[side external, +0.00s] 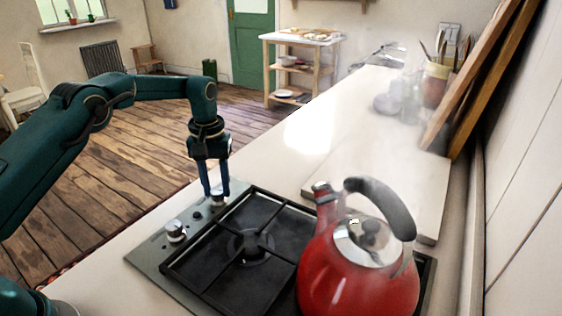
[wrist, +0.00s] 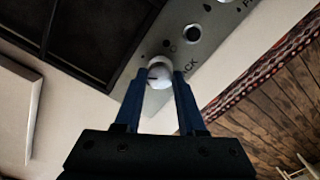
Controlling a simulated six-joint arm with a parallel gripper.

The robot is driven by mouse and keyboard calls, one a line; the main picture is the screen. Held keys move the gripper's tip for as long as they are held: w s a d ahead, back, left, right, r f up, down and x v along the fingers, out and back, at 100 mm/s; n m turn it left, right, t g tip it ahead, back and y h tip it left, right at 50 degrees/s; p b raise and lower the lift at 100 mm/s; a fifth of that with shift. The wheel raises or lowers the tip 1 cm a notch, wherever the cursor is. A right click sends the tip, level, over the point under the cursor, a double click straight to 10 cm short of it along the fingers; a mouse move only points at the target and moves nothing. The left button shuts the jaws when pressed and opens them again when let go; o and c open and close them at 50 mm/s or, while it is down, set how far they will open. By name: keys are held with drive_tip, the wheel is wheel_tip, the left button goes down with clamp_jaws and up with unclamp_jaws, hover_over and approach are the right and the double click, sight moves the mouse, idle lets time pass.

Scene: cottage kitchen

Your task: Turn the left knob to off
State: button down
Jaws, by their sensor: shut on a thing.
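My gripper (side external: 217,198) points down at the far end of the hob's control strip. Its two blue fingers are shut on a pale round knob (wrist: 160,74), one finger on each side. The knob has a small dark mark on its face, and the letters "ACK" show beside it in the wrist view. In the side view the fingers mostly hide this knob. A second silver knob (side external: 176,230) stands on the nearer end of the strip, apart from the gripper. Between the knobs is a small dark round button (wrist: 193,34). No flame is visible.
A red kettle (side external: 345,270) stands on the hob (side external: 148,258), with haze like steam around it. Black pan grates (side external: 215,285) lie beside the gripper. A pale board (side external: 340,180) lies on the counter behind the hob. Utensils and leaning boards stand farther back.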

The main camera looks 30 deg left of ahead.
sight(217, 190)
drive_tip(key=m, duration=0.6)
idle(0.6)
drive_tip(key=c, duration=0.5)
unclamp_jaws()
drive_tip(key=shift+r, duration=2.6)
